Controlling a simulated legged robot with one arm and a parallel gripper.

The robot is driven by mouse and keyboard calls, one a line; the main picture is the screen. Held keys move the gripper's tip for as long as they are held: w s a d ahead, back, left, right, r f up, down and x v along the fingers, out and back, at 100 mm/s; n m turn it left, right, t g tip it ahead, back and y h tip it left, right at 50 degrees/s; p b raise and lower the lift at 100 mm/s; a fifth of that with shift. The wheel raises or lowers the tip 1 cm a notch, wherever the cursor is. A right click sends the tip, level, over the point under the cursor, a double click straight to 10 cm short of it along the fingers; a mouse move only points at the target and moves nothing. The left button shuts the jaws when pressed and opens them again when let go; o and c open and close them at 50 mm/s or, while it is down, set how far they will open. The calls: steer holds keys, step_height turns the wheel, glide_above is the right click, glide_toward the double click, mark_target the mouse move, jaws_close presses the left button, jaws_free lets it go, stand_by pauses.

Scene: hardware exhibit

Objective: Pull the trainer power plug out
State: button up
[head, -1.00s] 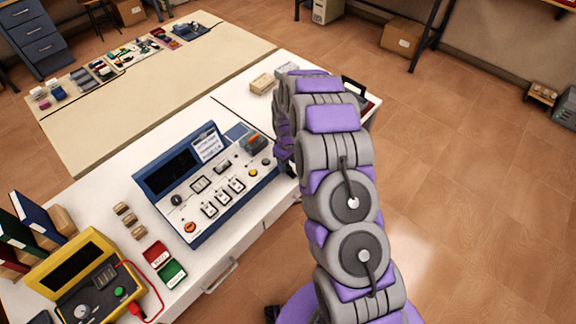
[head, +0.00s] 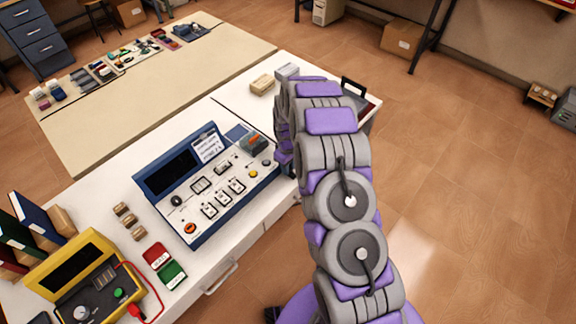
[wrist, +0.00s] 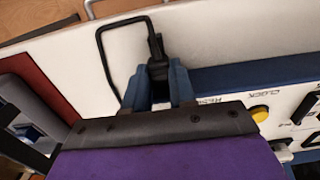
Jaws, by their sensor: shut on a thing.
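The trainer (head: 212,190) is a blue-framed console with a white panel, dark screen, switches and coloured buttons, standing on the white bench. Its blue edge and yellow button also show in the wrist view (wrist: 240,74). My gripper (wrist: 158,88) has its two blue fingers shut around a small black plug (wrist: 157,68), beside the trainer's blue edge. A thin black cable (wrist: 101,55) loops over the white surface near the plug. Whether the plug is still seated cannot be told. In the head view my arm hides the gripper and plug.
A yellow meter (head: 85,280) with a red lead, red and green blocks (head: 165,262) and books (head: 38,215) are at the left. Small boxes (head: 263,84) and a tray (head: 368,108) lie beyond my arm.

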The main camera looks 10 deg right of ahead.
jaws_close()
steer(key=shift+s, duration=0.1)
steer(key=shift+s+d+p, duration=0.3)
steer(key=shift+s+d, duration=0.4)
steer(key=shift+s, duration=0.25)
steer(key=shift+f, duration=0.1)
steer(key=o, duration=0.8)
jaws_free()
steer(key=shift+o, duration=0.2)
